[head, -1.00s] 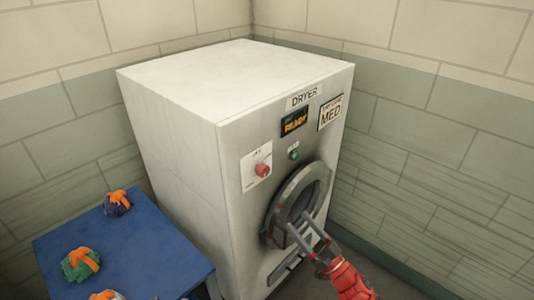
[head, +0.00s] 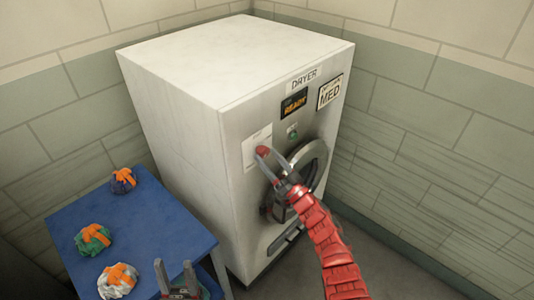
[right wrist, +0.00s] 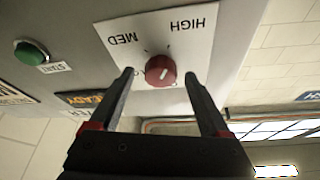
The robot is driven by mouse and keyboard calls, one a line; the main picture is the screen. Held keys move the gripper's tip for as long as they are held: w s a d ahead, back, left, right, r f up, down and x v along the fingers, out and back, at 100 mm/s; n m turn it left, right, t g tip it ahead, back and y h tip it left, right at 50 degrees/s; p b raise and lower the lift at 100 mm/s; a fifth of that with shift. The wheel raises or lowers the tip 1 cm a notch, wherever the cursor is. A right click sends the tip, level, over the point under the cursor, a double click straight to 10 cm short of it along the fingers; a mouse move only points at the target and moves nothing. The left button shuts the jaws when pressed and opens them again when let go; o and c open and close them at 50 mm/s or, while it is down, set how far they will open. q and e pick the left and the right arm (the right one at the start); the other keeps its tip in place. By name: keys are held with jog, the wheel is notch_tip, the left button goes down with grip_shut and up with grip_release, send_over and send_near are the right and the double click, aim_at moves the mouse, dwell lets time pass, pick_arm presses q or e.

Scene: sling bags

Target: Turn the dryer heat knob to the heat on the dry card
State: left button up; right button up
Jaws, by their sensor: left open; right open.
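The red heat knob (right wrist: 160,70) sits on a white dial plate (right wrist: 120,22) on the dryer front. MED and HIGH show upside down in the right wrist view; the knob's pale mark is too small to read surely. My right gripper (right wrist: 159,78) is open, its fingers either side of the knob with gaps showing. In the head view my right gripper (head: 272,158) partly covers the knob (head: 262,151). The dry card (head: 330,92) at the dryer's upper right reads MED. My left gripper (head: 176,268) is open and empty at the bottom, by the blue table.
The dryer (head: 180,70) has a READY display (head: 294,103), a green START button (right wrist: 31,52) and a round door (head: 318,158) below right. A blue table (head: 65,220) at left holds several bundles with orange bands. Walls stand close behind.

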jog(key=shift+w+a+r, duration=0.2)
jog(key=shift+w+a, duration=0.15)
jog(key=shift+w, duration=0.05)
grip_shut()
